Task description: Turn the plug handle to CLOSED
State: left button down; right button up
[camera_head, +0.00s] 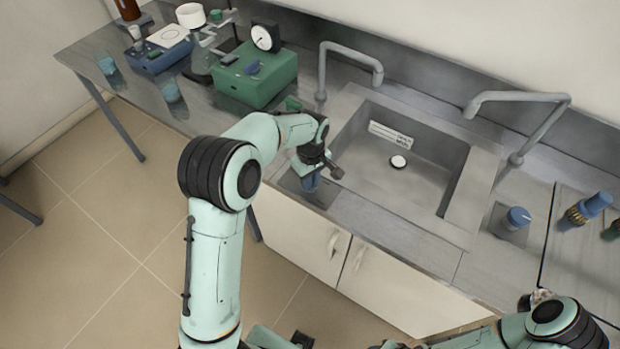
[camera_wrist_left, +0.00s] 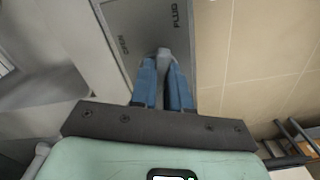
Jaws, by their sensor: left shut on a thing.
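My left gripper (camera_head: 311,183) is at the plate (camera_head: 325,196) by the left front corner of the sink. In the left wrist view its two blue fingers (camera_wrist_left: 164,82) are shut on the grey plug handle (camera_wrist_left: 163,54). The plate (camera_wrist_left: 140,14) behind it bears the words OPEN and PLUG, upside down or turned in this view. The handle points away from the fingers; its lower part is hidden between them. A round white drain piece (camera_head: 398,161) shows in the sink basin. My right arm is at the lower right, with its gripper out of view.
The sink (camera_head: 455,190) has two grey taps (camera_head: 350,53) (camera_head: 520,97) behind it. A green box with a gauge (camera_head: 262,78) stands to the left. A blue knob (camera_head: 518,217) is right of the sink. White cabinet doors (camera_head: 390,290) are below the counter.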

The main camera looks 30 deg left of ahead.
pick_arm(q)
jog(key=shift+w+r+n, duration=0.1)
jog(key=shift+w+n, duration=0.05)
jog(key=shift+n, duration=0.95)
jog(key=shift+w+n, duration=0.1)
jog(key=shift+n, duration=1)
pick_arm(e)
jog(key=shift+w+r, duration=0.25)
jog(key=shift+r, duration=0.05)
pick_arm(q)
jog(key=c, duration=1.1)
grip_release()
notch_tip(320, 180, up, 13)
jog(key=p, duration=0.1)
jog(key=shift+r+p, duration=0.15)
jog(key=shift+p, duration=0.2)
pick_arm(e)
jog(key=shift+w+r, duration=0.75)
jog(key=shift+r, duration=0.1)
